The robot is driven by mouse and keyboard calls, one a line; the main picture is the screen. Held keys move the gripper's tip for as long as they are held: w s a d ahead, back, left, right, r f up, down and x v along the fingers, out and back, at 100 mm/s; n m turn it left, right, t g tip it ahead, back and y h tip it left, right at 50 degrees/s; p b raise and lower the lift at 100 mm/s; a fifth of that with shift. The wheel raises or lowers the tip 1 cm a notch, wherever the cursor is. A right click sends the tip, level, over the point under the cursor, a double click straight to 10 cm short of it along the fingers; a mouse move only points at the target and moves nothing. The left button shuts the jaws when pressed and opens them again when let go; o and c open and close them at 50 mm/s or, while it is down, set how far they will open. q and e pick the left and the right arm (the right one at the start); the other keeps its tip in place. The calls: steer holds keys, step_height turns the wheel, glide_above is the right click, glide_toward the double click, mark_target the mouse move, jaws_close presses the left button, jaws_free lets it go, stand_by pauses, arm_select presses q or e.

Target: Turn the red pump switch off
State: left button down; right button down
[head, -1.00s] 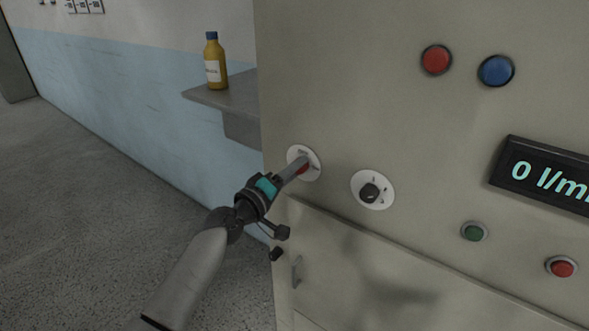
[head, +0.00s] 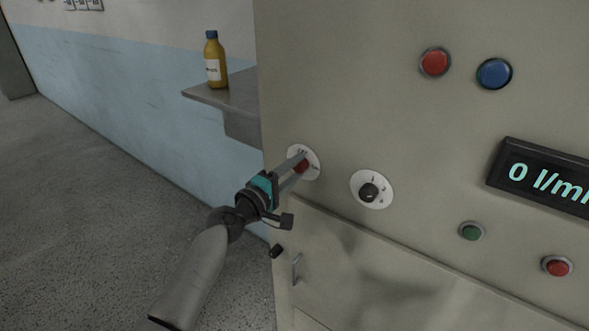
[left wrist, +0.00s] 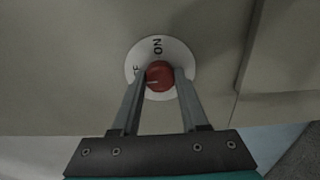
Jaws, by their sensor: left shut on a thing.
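The red pump switch (head: 301,166) is a round red knob on a white dial plate (head: 314,159) on the grey panel. My left gripper (head: 301,165) is shut on the knob, one finger on each side. The left wrist view shows the red knob (left wrist: 160,75) between the fingertips. The plate (left wrist: 176,53) there carries "ON" at the top and a letter "F" at the left, partly hidden by a finger. A short white mark on the knob points left, near the "F" side. My right gripper is not in view.
A black knob (head: 369,192) on a white plate sits just right of the switch. Further right are red, blue and green buttons and a display (head: 545,178) reading 0 l/min. A yellow bottle (head: 214,62) stands on a shelf (head: 236,96) at the left.

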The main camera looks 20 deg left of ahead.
arm_select(q)
steer(key=shift+c, duration=2.1)
jaws_free()
steer(key=shift+s, duration=0.1)
steer(key=b+v, duration=0.1)
steer(key=v, duration=1.4)
